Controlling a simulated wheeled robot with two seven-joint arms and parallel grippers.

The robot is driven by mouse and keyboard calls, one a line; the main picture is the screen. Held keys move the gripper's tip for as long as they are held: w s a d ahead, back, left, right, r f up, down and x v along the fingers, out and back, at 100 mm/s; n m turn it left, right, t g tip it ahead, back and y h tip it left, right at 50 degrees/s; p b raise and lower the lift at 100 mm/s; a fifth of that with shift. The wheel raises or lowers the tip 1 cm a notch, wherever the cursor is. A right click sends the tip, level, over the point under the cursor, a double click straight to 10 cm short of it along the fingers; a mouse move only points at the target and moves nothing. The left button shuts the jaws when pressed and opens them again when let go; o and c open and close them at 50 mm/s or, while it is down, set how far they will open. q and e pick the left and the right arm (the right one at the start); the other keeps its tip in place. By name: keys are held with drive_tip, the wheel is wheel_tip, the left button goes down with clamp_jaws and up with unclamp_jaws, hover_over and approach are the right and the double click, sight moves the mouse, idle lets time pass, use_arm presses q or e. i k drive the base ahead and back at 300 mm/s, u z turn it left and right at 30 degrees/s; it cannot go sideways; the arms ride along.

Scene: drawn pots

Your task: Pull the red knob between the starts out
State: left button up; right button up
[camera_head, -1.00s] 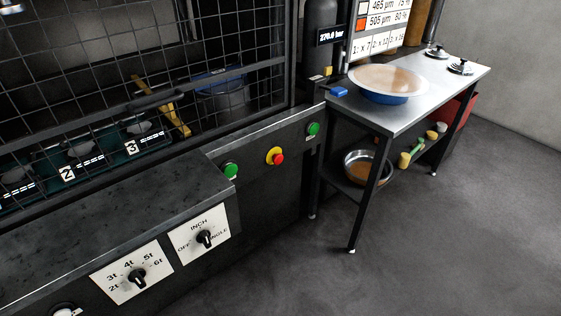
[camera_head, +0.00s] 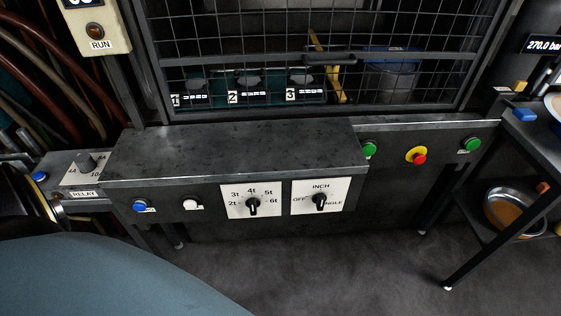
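The red knob (camera_head: 420,159) sits on a yellow collar on the dark front panel, right of centre. A green start button (camera_head: 369,149) is to its left and another green start button (camera_head: 472,144) is to its right. Whether the knob is pressed in or out cannot be told from here. Neither of my grippers is in view, and nothing touches the knob.
A dark ledge (camera_head: 240,150) juts out left of the buttons, with a tonnage dial (camera_head: 252,204) and an INCH/SINGLE dial (camera_head: 319,201) on its front. A mesh guard (camera_head: 330,60) stands behind. A metal side table (camera_head: 535,150) is at right. The floor (camera_head: 340,275) in front is clear.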

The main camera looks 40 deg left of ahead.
sight(419, 159)
drive_tip(key=z, duration=0.9)
drive_tip(key=i, duration=1.5)
drive_tip(key=u, duration=0.55)
